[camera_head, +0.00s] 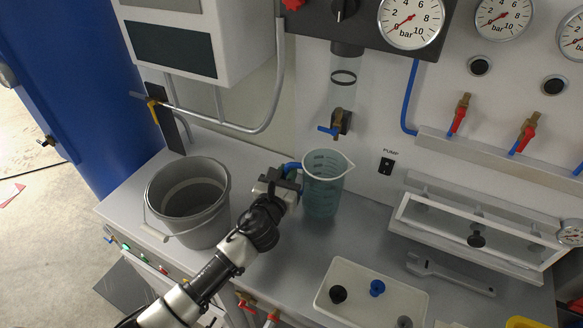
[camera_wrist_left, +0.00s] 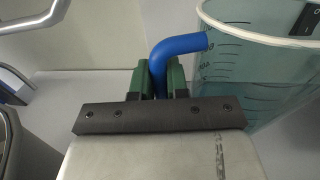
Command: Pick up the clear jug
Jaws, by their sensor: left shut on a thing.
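The clear jug (camera_head: 324,190) stands upright on the grey bench, with graduation marks and a bluish tint. Its blue handle (camera_head: 292,166) is on the left side. In the left wrist view the jug (camera_wrist_left: 250,75) fills the upper right, and the blue handle (camera_wrist_left: 178,46) runs down between the green fingers. My left gripper (camera_head: 287,176) reaches in from the lower left and is shut on the handle. It also shows in the left wrist view (camera_wrist_left: 161,80). The lower part of the handle is hidden by the gripper. My right gripper is not in view.
A grey bucket (camera_head: 160,222) stands left of my left arm. A white tray (camera_head: 357,312) with small caps lies in front, a wrench (camera_head: 450,274) to the right. A tap (camera_head: 338,122) hangs above the jug on the wall. A clear-fronted box (camera_head: 470,225) is at right.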

